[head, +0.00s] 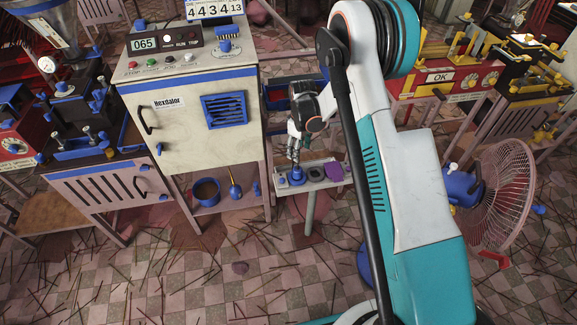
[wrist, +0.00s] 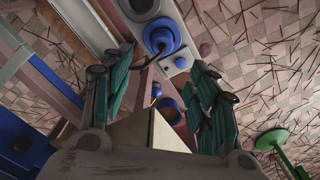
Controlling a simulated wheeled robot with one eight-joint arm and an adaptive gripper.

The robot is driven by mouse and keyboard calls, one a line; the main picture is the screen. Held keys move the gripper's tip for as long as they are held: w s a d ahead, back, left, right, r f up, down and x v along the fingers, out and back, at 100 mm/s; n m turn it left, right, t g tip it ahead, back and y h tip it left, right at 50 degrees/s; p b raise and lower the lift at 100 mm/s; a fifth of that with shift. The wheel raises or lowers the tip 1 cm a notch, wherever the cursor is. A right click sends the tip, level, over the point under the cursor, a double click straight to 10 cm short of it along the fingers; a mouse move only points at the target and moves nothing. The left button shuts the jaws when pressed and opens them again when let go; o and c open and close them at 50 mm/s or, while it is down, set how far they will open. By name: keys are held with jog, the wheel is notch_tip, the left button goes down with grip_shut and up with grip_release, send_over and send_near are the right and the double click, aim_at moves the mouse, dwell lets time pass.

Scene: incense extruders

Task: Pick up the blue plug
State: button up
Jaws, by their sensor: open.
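The blue plug (head: 298,177) stands on a narrow pale shelf (head: 312,187) beside the white cabinet. In the wrist view a round blue piece with a darker knob, apparently the plug (wrist: 162,38), lies just beyond the fingertips. My gripper (head: 295,155) points down above the plug in the head view. Its green-padded fingers (wrist: 164,64) are spread apart with nothing held between them. I cannot tell from these views whether a fingertip touches the plug.
The white cabinet (head: 190,130) with a blue vent stands left of my gripper. A dark ring (head: 315,172) and a purple piece (head: 334,172) share the shelf. A blue pot (head: 206,190) sits under the cabinet. A fan (head: 500,195) stands at right. Thin sticks litter the open floor.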

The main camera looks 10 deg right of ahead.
aim_at(297, 168)
notch_tip(297, 168, down, 8)
jog(key=b, duration=0.3)
jog(key=shift+s+f, duration=0.1)
jog(key=shift+f, duration=0.05)
jog(key=shift+a+f+b, duration=0.15)
jog(key=shift+f+b, duration=1.3)
jog(key=shift+f, duration=1.2)
jog(key=shift+r, duration=0.1)
jog(key=c, duration=1.2)
